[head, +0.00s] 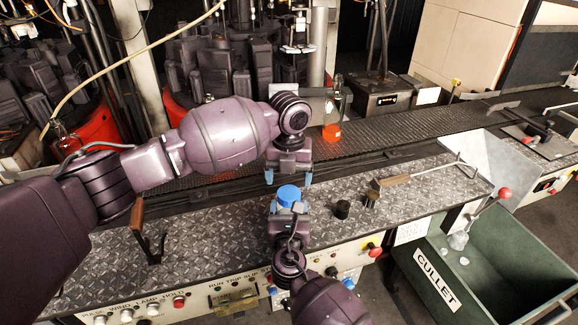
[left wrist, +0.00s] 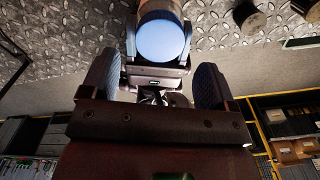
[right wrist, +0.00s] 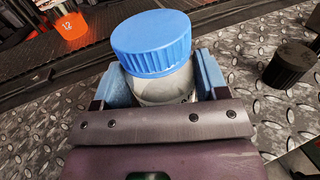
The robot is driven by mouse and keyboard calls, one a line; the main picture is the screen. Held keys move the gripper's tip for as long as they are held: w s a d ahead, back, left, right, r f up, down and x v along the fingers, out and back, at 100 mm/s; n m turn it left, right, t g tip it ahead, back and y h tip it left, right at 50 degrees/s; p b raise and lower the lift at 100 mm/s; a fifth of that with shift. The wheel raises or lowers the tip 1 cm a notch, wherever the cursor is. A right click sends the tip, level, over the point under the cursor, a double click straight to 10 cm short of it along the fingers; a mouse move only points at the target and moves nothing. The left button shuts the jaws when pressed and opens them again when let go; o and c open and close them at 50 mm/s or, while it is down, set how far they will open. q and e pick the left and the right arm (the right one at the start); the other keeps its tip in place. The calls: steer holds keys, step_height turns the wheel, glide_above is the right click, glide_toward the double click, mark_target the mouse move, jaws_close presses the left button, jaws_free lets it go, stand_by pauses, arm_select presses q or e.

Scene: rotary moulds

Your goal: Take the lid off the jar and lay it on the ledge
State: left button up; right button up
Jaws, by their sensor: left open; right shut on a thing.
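The jar (right wrist: 165,87) has a pale body and stands upright between the fingers of my right gripper (right wrist: 158,85), which is shut on it. The blue ribbed lid (right wrist: 152,42) sits on top of the jar. In the head view the lid (head: 288,195) shows above my right gripper (head: 288,208), over the metal ledge (head: 215,225). My left gripper (head: 289,178) is open and empty just beyond and above the lid. In the left wrist view the lid (left wrist: 162,38) lies ahead between the open fingers, apart from them. The jar's lower part is hidden by my right gripper.
A dark knob-like cylinder (head: 342,209) and a wooden-handled brush (head: 395,181) lie right of the jar on the ledge. A green cullet bin (head: 480,270) is at lower right. The ledge left of the jar has clear room.

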mark_target(289, 193)
arm_select(q)
steer(key=shift+f, duration=2.5)
